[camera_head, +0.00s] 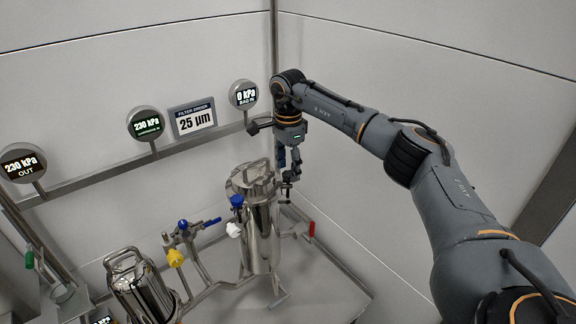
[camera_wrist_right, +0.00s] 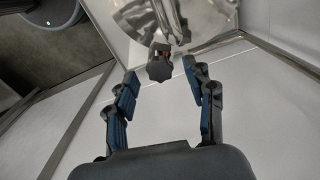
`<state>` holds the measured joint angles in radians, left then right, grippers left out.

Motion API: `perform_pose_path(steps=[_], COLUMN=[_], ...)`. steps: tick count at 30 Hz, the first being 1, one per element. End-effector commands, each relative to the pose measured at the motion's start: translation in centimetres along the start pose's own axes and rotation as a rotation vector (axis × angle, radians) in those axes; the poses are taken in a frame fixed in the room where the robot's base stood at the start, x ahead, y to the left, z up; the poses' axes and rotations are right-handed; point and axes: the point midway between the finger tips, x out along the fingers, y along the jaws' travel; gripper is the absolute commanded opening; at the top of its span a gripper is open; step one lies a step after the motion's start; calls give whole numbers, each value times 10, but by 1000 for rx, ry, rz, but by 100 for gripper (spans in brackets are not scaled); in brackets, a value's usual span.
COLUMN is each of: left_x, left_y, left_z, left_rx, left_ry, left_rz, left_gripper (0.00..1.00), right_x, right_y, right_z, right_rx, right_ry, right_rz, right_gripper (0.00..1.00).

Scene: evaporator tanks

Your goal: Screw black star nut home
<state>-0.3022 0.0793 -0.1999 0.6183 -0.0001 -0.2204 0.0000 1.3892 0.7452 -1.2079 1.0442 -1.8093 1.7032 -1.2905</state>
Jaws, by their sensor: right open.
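The black star nut (camera_wrist_right: 160,66) shows in the right wrist view, with a small bit of red beside it, at the edge of the shiny steel vessel. My right gripper (camera_wrist_right: 160,76) is open, with one blue-padded finger on each side of the nut in the picture. I see gaps between the nut and both pads, and the nut looks a little beyond the fingertips. In the head view my right gripper (camera_head: 288,172) points down at the right side of the tall steel filter vessel (camera_head: 258,235). The nut cannot be made out clearly there. My left gripper is not in view.
A second steel vessel (camera_head: 142,290) stands at the lower left. Pipes with a blue-handled valve (camera_head: 205,223) and a yellow knob (camera_head: 175,258) lie between them. A red handle (camera_head: 311,229) is right of the tall vessel. Gauges and a 25 µm sign (camera_head: 195,118) are on a rail behind.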

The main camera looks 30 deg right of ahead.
Motion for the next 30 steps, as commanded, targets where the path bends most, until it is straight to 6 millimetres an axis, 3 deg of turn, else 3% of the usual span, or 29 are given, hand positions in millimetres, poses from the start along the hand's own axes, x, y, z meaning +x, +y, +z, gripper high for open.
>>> perform_pose_path(steps=[11,12,20,30], left_x=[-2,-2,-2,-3], left_y=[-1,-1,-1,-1], left_z=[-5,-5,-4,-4], left_rx=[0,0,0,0], left_ry=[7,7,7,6], left_rz=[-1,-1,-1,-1], left_gripper=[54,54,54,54], right_x=[8,8,8,8], right_y=[0,0,0,0], right_z=[0,0,0,0], right_rx=[0,0,0,42], right_ry=[0,0,0,0], right_rz=[-1,-1,-1,0], right_gripper=[54,52,0,0])
